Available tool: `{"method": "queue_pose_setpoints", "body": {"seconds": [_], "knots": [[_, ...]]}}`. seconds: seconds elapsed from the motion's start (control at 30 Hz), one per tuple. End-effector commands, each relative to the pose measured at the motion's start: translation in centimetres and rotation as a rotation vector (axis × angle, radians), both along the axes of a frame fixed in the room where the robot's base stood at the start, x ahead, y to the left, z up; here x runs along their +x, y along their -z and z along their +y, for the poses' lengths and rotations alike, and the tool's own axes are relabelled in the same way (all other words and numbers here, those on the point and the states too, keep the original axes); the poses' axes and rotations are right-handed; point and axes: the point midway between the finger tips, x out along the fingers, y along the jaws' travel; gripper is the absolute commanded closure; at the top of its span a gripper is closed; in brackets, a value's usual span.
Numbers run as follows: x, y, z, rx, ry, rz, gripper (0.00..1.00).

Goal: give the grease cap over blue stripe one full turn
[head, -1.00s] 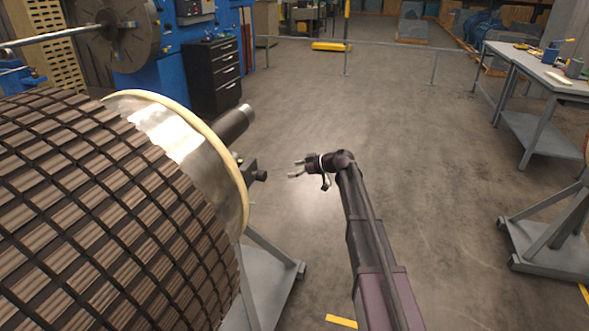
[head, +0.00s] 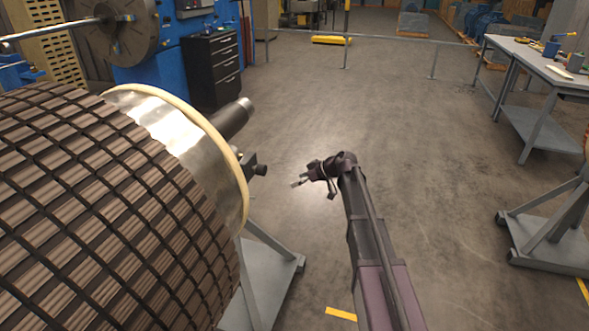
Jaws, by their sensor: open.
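My gripper (head: 300,181) is in the middle of the head view, at the end of my outstretched arm. Its fingers are open and empty, and they point left and downward. A dark knob-like part (head: 260,170) sticks out beside the shaft end of the large rotor (head: 110,210), left of my gripper and apart from it. I cannot tell whether this knob is a grease cap. No blue stripe under a cap can be made out.
The rotor's grey stand (head: 270,262) reaches the floor below the shaft (head: 235,118). Another grey stand (head: 560,235) is at the right edge. A workbench (head: 540,75) stands at the back right. The floor around my gripper is clear.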

Motion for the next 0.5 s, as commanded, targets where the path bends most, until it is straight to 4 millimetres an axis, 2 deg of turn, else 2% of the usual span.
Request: {"method": "queue_pose_setpoints", "body": {"seconds": [0.03, 0.27, 0.5], "knots": [[-2.4, 0.7, -0.3, -0.032, 0.021, 0.052, 0.02], [-11.5, 4.4, -3.3, -0.231, 0.204, 0.341, 0.02], [-21.3, 7.2, -7.7, -0.457, 0.507, 0.599, 0.02]]}}
